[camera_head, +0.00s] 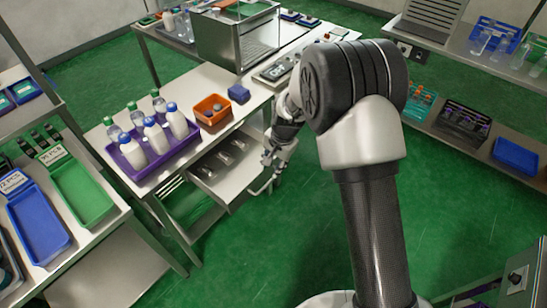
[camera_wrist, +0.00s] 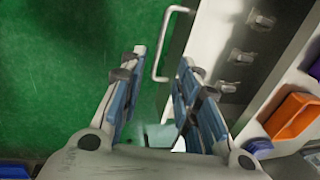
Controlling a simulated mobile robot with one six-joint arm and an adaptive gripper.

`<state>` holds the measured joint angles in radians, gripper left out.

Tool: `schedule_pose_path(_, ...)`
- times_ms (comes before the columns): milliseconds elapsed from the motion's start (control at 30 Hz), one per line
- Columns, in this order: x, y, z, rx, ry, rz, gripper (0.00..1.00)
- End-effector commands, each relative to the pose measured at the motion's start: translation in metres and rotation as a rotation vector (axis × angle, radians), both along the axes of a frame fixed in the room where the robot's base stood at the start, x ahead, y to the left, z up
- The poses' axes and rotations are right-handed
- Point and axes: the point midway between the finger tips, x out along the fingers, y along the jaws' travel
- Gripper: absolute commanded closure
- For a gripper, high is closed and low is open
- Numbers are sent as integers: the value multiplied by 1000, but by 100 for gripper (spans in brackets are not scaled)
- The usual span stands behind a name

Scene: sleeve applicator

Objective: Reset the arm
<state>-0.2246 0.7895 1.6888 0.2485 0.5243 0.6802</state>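My gripper (camera_wrist: 161,66) is open, with a clear gap and nothing held between its two blue-padded fingers. In the head view my gripper (camera_head: 270,152) hangs beside the front of a pulled-out drawer (camera_head: 208,181) under the white table. The drawer's bar handle (camera_wrist: 160,50) shows just beyond the fingertips in the wrist view and stands apart from them. Small metal parts lie in the drawer. My upper arm hides part of the table's right side.
The white table (camera_head: 196,82) holds a purple tray (camera_head: 178,157) of white bottles, an orange bin (camera_head: 212,121) and a blue box (camera_head: 239,93). A left rack carries green (camera_head: 84,196) and blue trays (camera_head: 40,229). A shelf (camera_head: 470,130) stands right. Green floor is free between.

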Motion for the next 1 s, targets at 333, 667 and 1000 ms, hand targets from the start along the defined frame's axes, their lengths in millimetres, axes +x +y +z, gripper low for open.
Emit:
schedule_pose_path(333, -1, -5, 21, -1, -18, 17, 70)
schedule_pose_path(667, -63, -56, 168, -53, -134, 209, 70)
schedule_pose_path(1000, -186, -112, 264, -167, -249, 422, 70)
